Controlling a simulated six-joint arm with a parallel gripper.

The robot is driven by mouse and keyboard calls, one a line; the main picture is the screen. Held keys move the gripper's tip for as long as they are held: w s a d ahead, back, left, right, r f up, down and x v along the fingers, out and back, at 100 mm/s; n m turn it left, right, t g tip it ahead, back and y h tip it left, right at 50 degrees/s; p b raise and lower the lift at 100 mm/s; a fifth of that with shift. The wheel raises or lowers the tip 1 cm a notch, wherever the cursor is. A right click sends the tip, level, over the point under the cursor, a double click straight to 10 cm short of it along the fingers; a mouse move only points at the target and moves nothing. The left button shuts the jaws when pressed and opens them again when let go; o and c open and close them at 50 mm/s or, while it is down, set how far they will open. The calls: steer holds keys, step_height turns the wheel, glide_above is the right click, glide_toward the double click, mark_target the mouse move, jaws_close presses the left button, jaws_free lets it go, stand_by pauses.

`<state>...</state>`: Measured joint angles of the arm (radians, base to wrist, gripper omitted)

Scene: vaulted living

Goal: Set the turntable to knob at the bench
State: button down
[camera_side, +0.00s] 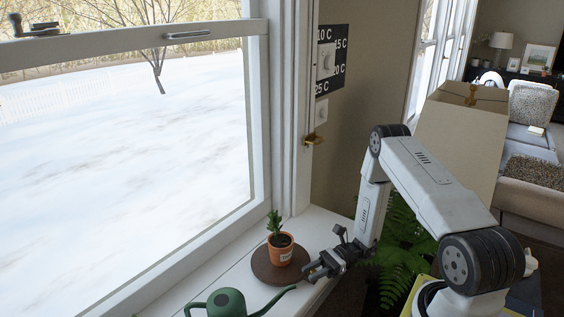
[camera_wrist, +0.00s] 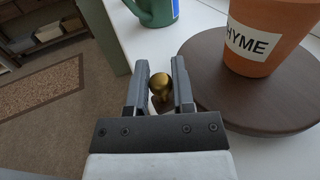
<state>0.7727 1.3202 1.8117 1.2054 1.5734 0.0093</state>
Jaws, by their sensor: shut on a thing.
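The turntable (camera_side: 262,270) is a dark brown round disc on the white sill. It also shows in the wrist view (camera_wrist: 205,70). An orange pot (camera_side: 280,251) with a green plant stands upright on it; its white label reads "HYME" in the wrist view (camera_wrist: 262,38). My gripper (camera_side: 312,272) is at the turntable's right edge in the side view. In the wrist view my gripper (camera_wrist: 160,66) has its two fingers on either side of a round brass knob (camera_wrist: 158,82), shut on it. The knob is beside the disc's rim; its joint to the disc is hidden.
A green watering can (camera_side: 226,303) stands on the sill near the turntable, its spout reaching towards the disc. It also shows in the wrist view (camera_wrist: 152,10). The window frame (camera_side: 262,120) rises behind. A fern (camera_side: 398,240) is below the sill, behind my arm.

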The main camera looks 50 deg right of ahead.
mark_target(281, 284)
steer(key=shift+a+t, duration=0.25)
steer(key=shift+t, duration=0.05)
steer(key=shift+w+a+m+t+h, duration=0.1)
steer(key=shift+a+m+t+h, duration=1.05)
steer(key=shift+m+t, duration=0.35)
steer(key=shift+w+a+m+t+h, duration=0.2)
steer(key=shift+a+m+t+h, duration=0.35)
steer(key=shift+t+h, duration=0.15)
steer(key=shift+w+a+m+t+h, duration=0.2)
steer(key=shift+a+m+t+h, duration=0.35)
steer(key=shift+t, duration=0.25)
steer(key=shift+w+a+m+t+h, duration=0.45)
steer(key=shift+a+m+t+h, duration=0.35)
steer(key=shift+h, duration=0.3)
steer(key=shift+w+a+m+t+h, duration=0.45)
steer(key=shift+m+t+h, duration=0.15)
steer(key=shift+m+h, duration=0.4)
steer(key=shift+w+a+m+t+h, duration=0.25)
steer(key=shift+w+m+h, duration=0.1)
steer(key=shift+h, duration=0.3)
steer(key=shift+w+a+m+t+h, duration=0.25)
steer(key=shift+m+h, duration=0.1)
steer(key=shift+h, duration=0.3)
steer(key=shift+w, duration=0.1)
steer(key=c, duration=0.5)
jaws_free()
